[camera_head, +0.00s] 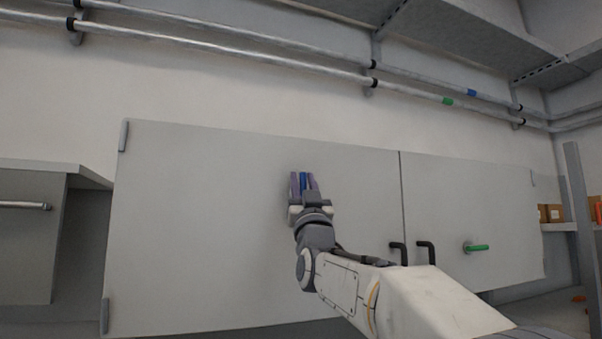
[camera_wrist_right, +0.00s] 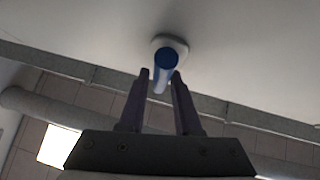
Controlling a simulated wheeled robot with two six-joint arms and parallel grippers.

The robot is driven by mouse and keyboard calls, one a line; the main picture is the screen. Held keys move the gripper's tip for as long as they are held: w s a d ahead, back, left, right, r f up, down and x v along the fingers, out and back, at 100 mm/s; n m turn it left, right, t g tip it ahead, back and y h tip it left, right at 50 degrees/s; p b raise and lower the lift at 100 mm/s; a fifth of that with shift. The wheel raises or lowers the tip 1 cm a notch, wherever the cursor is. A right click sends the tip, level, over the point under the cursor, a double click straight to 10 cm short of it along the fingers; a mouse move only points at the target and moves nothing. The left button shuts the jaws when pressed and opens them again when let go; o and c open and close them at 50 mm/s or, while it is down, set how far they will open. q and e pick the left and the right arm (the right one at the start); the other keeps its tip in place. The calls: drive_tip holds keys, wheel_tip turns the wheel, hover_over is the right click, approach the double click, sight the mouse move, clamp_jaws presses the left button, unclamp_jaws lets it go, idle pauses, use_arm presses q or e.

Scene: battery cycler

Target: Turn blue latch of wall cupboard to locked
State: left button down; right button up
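The blue latch (camera_wrist_right: 163,68) sticks out from a pale round base on the cupboard's grey door in the right wrist view. In the head view, the latch (camera_head: 303,181) shows as a blue strip on the left door (camera_head: 220,230) of the wall cupboard, pointing roughly up and down. My right gripper (camera_head: 304,184) is in front of it, one purple finger on each side. In the wrist view, the right gripper (camera_wrist_right: 161,78) has its fingers apart around the handle, with narrow gaps beside the handle's near end. My left gripper is out of view.
The right cupboard door (camera_head: 470,190) carries a green latch (camera_head: 476,248) lying sideways. Two black door handles (camera_head: 412,252) flank the seam between the doors, near my right arm. Metal pipes (camera_head: 230,40) run along the wall above the cupboard. Boxes stand on a shelf at the right.

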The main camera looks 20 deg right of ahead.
clamp_jaws()
idle(1.5)
